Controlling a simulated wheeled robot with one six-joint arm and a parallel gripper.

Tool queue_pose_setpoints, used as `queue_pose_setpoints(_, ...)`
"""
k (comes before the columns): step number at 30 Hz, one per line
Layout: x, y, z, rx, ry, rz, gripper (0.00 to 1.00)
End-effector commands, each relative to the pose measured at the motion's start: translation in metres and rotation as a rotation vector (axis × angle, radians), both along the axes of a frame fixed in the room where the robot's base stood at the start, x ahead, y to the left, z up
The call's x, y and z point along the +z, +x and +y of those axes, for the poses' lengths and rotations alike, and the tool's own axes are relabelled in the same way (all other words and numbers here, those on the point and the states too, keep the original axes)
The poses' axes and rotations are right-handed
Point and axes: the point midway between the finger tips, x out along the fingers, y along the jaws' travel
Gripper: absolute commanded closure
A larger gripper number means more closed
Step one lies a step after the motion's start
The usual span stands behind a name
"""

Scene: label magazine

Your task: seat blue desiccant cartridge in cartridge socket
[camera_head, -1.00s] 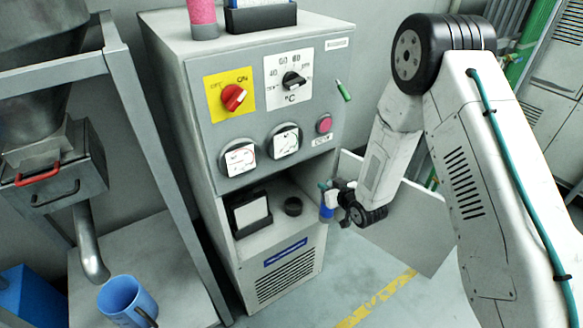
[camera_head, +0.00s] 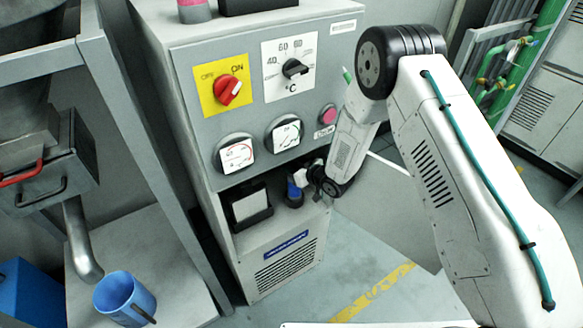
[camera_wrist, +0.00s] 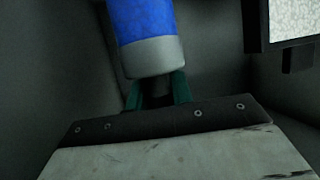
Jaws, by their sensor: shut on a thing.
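The blue desiccant cartridge (camera_head: 292,188) is roughly upright at the mouth of the open bay in the grey cabinet. In the wrist view the cartridge (camera_wrist: 146,28) shows a blue body and a grey end band. My gripper (camera_head: 302,181) is shut on it from the right; its teal fingers (camera_wrist: 157,90) are partly hidden behind the cartridge in the wrist view. The dark round socket (camera_head: 295,202) is on the bay floor, directly below the cartridge in the head view. I cannot tell whether the cartridge's lower end is inside the socket or just above it.
A dark-framed box with a pale face (camera_head: 249,206) stands left of the socket. The cabinet's control panel (camera_head: 228,130) overhangs the bay. A pale panel (camera_head: 398,205) stands to the right. A blue mug (camera_head: 124,298) is on the lower left shelf.

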Motion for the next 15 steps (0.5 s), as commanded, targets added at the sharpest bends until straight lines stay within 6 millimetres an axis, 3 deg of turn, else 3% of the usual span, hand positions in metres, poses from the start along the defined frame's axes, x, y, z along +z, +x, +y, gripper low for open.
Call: queue_pose_setpoints(15, -0.0027, -0.0006, 0.001, 0.001, 0.004, -0.005, 1.0)
